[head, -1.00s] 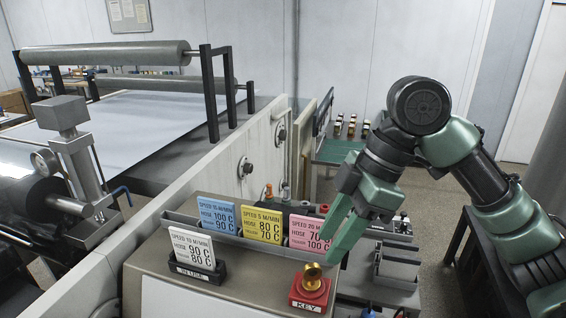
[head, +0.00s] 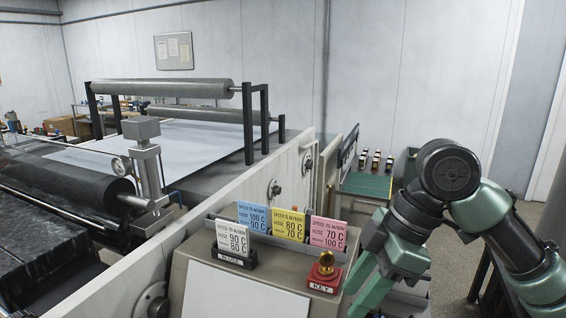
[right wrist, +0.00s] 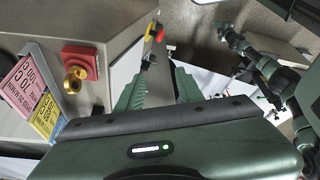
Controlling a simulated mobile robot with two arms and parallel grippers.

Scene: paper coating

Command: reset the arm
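My right arm comes in from the right in the head view. My right gripper (head: 366,285) points down just to the right of the red key block (head: 325,280). In the right wrist view the two green fingers of that gripper (right wrist: 160,90) stand apart with nothing between them. The red key block with its brass key (right wrist: 73,82) is left of the fingers there, apart from them. My left gripper is not in view.
A white card (head: 233,238) stands in the black holder on the console. Blue (head: 252,216), yellow (head: 289,224) and pink (head: 328,232) cards stand in a rack behind it. The coating machine's rollers (head: 165,89) fill the left. A green-topped table (head: 366,185) stands beyond.

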